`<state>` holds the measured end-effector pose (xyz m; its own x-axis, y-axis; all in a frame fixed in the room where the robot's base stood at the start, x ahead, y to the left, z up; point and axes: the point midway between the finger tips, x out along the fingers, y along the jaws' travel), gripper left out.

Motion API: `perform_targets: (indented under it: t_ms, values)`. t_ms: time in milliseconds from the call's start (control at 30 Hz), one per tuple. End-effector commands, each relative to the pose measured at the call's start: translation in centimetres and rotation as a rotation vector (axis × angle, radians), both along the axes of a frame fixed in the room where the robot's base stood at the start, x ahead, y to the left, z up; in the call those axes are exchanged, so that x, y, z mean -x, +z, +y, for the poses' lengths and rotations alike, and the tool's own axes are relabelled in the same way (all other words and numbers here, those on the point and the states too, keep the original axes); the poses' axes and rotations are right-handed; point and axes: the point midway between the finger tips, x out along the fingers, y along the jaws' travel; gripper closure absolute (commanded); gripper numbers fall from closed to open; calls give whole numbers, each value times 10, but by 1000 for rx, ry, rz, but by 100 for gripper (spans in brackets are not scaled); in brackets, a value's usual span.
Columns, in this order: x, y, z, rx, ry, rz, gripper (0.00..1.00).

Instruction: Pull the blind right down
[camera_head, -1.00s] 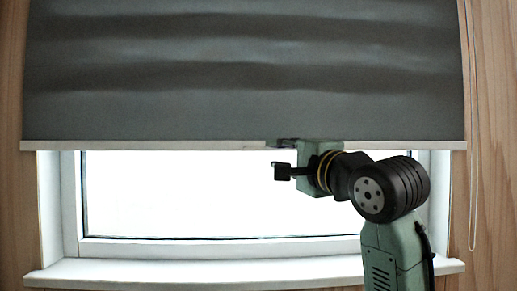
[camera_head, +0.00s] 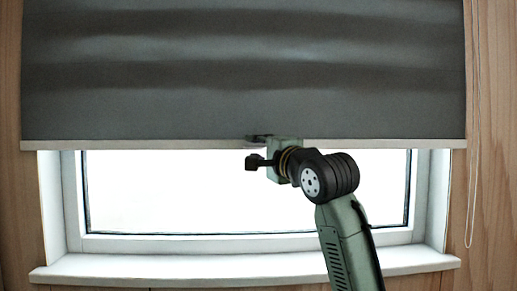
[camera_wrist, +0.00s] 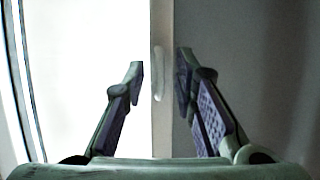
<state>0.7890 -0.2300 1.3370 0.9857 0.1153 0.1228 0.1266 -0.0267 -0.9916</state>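The dark grey blind (camera_head: 240,75) hangs over the upper part of the window, and its pale bottom bar (camera_head: 120,145) is level. My gripper (camera_head: 260,138) is at the bar, a little right of its middle. In the wrist view the bar (camera_wrist: 162,120) runs upright between my two fingers, with a small pale tab (camera_wrist: 158,72) on it. My gripper (camera_wrist: 160,73) is open there, one finger on the window side and one on the blind side. Gaps show between fingers and bar. In the head view the fingertips are partly hard to make out.
The bright window (camera_head: 170,190) is uncovered below the bar. A white sill (camera_head: 180,268) juts out beneath it. A thin cord loop (camera_head: 474,190) hangs on the wooden wall at the right. The space below the bar, left of my arm, is clear.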

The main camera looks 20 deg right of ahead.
Motion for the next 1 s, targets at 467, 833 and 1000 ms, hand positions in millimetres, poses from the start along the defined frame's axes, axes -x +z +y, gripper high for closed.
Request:
perform_targets:
  t_ms: [467, 833, 1000]
  values:
    - [0, 0, 0, 0, 0, 0, 100]
    - [0, 0, 0, 0, 0, 0, 100]
    - [0, 0, 0, 0, 0, 0, 100]
